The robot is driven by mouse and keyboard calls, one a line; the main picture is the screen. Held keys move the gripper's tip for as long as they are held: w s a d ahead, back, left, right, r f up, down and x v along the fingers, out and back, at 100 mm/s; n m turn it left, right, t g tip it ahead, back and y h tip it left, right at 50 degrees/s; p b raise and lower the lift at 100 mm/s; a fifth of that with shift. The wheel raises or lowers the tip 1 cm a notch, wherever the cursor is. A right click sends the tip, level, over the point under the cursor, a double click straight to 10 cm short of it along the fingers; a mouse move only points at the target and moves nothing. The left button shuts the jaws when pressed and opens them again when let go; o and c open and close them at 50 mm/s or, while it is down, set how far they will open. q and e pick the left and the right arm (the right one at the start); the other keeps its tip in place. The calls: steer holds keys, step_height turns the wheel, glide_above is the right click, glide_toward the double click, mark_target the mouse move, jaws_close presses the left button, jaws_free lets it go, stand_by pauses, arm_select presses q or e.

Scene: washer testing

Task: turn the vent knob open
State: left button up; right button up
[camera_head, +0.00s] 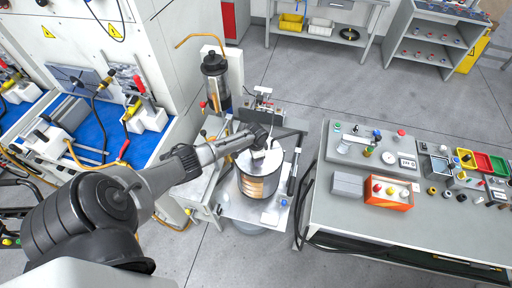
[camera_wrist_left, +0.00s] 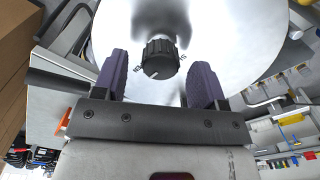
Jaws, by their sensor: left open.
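The black ribbed vent knob (camera_wrist_left: 160,58) sits on a shiny metal lid (camera_wrist_left: 240,45), with small printed marks on either side of it. A short pale line shows on the knob's face. My left gripper (camera_wrist_left: 160,64) is open, with one dark finger on each side of the knob and a visible gap to it. In the head view my left arm reaches in from the left, and its gripper (camera_head: 262,150) is over the lid of the round vessel (camera_head: 258,184). The gripper hides the knob there. My right gripper is not in view.
A grey bench (camera_head: 350,215) with an orange box (camera_head: 388,192), bottles and small parts stands to the right. A dark glass container (camera_head: 216,78) stands behind the vessel. Machine cabinets with blue work areas (camera_head: 92,132) are on the left. Open floor lies behind the bench.

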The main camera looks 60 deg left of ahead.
arm_select(q)
step_height(320, 180, up, 13)
steer(key=shift+f, duration=0.15)
stand_by(0.8)
